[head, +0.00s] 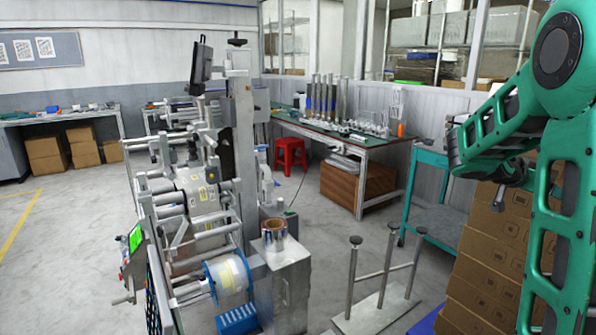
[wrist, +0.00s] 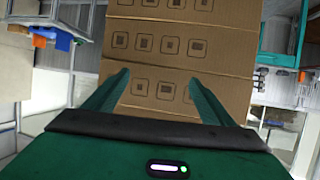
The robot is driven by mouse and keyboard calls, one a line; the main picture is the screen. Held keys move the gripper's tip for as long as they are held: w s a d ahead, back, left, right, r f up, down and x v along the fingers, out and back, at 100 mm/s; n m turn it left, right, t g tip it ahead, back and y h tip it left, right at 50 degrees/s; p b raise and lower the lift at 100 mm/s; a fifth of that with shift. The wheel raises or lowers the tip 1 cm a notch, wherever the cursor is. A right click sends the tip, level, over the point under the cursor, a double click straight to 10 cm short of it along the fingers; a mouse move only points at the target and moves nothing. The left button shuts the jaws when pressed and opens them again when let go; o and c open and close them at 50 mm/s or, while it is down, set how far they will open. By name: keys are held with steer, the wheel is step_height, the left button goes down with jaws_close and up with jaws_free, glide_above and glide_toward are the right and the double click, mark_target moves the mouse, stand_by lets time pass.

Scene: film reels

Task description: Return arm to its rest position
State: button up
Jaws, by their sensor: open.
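My green arm is folded at the right edge of the head view. Its dark end, where my gripper sits, shows in front of the stacked cardboard boxes, but the fingers are hard to make out there. In the wrist view my gripper (wrist: 160,98) has its two green fingers spread wide apart. Nothing is between them except the view of the cardboard boxes (wrist: 178,65) behind. A film reel with a blue flange (head: 232,275) is mounted low on the machine. A small reel (head: 273,229) stands on the grey metal block beside it.
The grey machine (head: 238,130) with rollers fills the centre left. A peg stand (head: 352,275) is on the floor in front of the stacked cardboard boxes (head: 497,235). A green cart (head: 430,215) and a long workbench (head: 340,138) stand behind.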

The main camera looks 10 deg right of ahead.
steer(key=s+a+f+n+g+y, duration=0.1)
steer(key=s+a+f+n+y, duration=0.2)
steer(key=s+a, duration=0.5)
steer(key=s+a+f+n+y, duration=0.3)
steer(key=s+a+f+y, duration=0.3)
steer(key=s+a, duration=0.3)
steer(key=s+a+f+n+g+y, duration=0.1)
steer(key=s+a+f+n+y, duration=0.2)
steer(key=s+a, duration=0.5)
steer(key=a+f+y, duration=0.1)
steer(key=a+f, duration=0.1)
steer(key=a, duration=0.5)
steer(key=shift+s+g+y, duration=0.3)
steer(key=shift+s, duration=0.05)
steer(key=shift+w+f, duration=0.3)
steer(key=shift+w, duration=0.35)
steer(key=shift+o, duration=0.3)
